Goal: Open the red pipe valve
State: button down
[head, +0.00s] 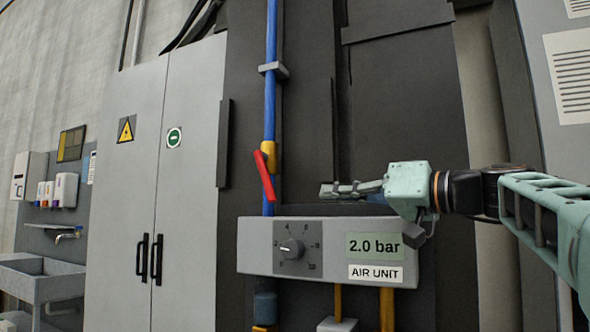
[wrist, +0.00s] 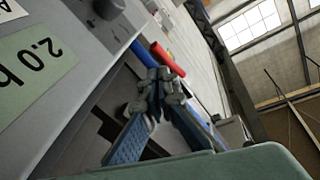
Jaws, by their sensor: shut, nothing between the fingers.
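The red valve handle (head: 264,176) is on a yellow valve body (head: 268,152) on the vertical blue pipe (head: 270,100). It lies close to the pipe's line, slightly tilted, with its lower end to the right. My gripper (head: 326,190) is right of the handle in the head view, apart from it, with its fingers pointing left. In the wrist view the gripper (wrist: 165,84) has its fingertips together and empty. The red handle (wrist: 167,58) shows beyond the fingertips there, beside the blue pipe (wrist: 144,53). The fingers hide part of the handle's surroundings.
A grey air unit box (head: 257,245) with a dial (head: 291,249) and a "2.0 bar" label is just below my gripper. Dark panels (head: 405,110) stand behind. A grey cabinet (head: 185,90) and a sink (head: 45,275) are at the left.

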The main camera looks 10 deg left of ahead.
jog(key=r+m+p, duration=0.2)
jog(key=m, duration=0.1)
jog(key=m+g+h+p, duration=0.2)
jog(key=m+h+p, duration=0.3)
jog(key=m+p, duration=1.95)
send_near(273, 191)
jog(key=w+a+m, duration=0.1)
jog(key=w+a+f+m+b, duration=0.1)
jog(key=a, duration=0.1)
jog(key=w+a+f+m+b, duration=0.1)
jog(key=w+a, duration=0.1)
jog(key=shift+f+m, duration=0.25)
jog(key=shift+m, duration=0.1)
jog(key=shift+b, duration=0.3)
